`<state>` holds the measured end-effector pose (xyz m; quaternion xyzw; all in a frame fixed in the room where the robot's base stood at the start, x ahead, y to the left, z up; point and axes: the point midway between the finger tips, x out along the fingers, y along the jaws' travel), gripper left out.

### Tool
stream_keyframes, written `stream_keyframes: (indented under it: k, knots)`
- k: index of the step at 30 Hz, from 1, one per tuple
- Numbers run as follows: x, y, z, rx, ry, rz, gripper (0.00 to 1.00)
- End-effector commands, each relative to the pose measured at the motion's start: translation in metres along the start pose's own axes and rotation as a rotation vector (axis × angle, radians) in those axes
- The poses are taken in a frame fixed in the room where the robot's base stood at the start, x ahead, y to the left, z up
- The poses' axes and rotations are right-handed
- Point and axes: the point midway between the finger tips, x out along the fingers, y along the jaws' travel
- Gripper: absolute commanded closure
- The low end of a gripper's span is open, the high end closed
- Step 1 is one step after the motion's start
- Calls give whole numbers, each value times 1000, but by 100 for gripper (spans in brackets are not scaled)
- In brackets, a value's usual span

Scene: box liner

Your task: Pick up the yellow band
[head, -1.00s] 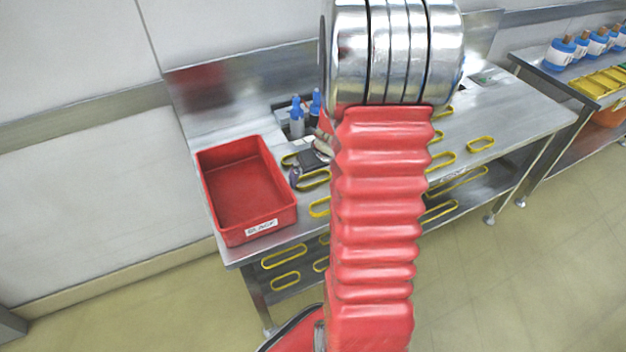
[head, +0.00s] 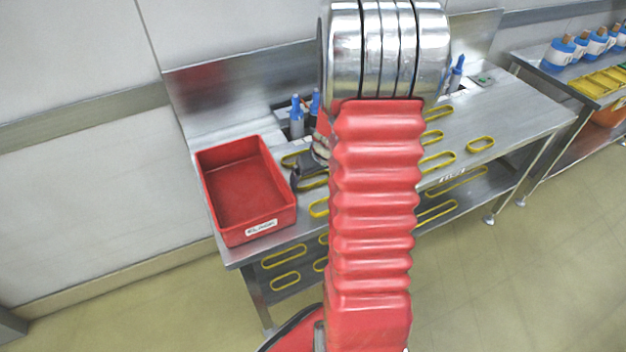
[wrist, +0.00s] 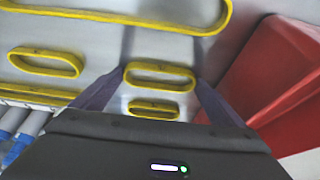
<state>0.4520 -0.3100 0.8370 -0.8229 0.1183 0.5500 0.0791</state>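Several yellow bands lie flat on the steel table. In the wrist view, one yellow band (wrist: 160,87) lies between the fingertips of my gripper (wrist: 158,77), and a smaller one (wrist: 153,102) lies just nearer the gripper body. The gripper is open with nothing held; whether the fingers touch the table is unclear. In the head view, my gripper (head: 299,180) is over the table just right of the red bin, beside a yellow band (head: 313,186), partly hidden by my arm. More bands lie to the right (head: 480,151).
A red bin (head: 230,228) with a label stands at the table's left end and shows at right in the wrist view (wrist: 275,75). Blue-capped bottles (head: 297,122) stand behind the gripper. More yellow bands lie on the lower shelf (head: 284,264).

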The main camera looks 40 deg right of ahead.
Motion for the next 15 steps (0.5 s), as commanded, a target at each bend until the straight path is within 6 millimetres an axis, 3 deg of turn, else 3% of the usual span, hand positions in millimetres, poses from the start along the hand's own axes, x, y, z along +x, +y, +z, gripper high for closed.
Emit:
stream_keyframes:
  k: [6, 15]
  knots:
    - [0, 0, 0, 0, 0, 0, 29]
    - [-2, 0, -1, -1, 1, 0, 29]
